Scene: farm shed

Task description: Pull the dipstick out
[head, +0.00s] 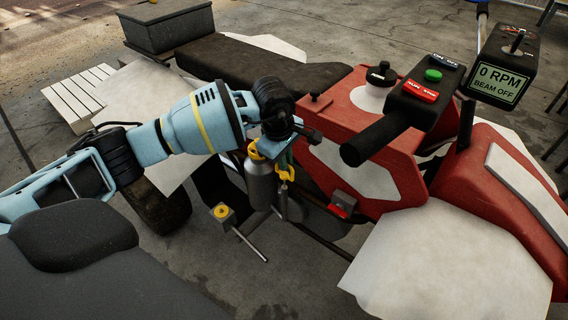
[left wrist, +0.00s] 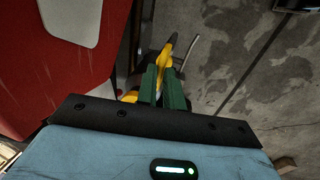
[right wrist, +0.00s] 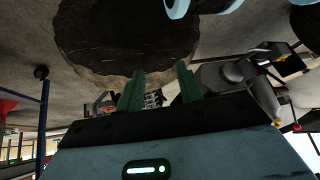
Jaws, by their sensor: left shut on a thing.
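The dipstick's yellow loop handle (head: 287,173) is beside the red vehicle body, right of a grey cylinder. My left gripper (head: 287,160) comes in from above and is shut on the handle. In the left wrist view the yellow handle (left wrist: 164,62) shows between and beyond the green fingers (left wrist: 163,85). A dark thin shaft runs down below the handle in the head view; how far it sits in its tube I cannot tell. My right gripper (right wrist: 161,85) shows only in the right wrist view, open and empty, its fingers apart.
The grey cylinder (head: 261,182) with a yellow top stands close left of the handle. A small grey block with a yellow cap (head: 221,211) is lower left. The red body (head: 345,140), a control box (head: 428,90) and a display (head: 500,75) are to the right.

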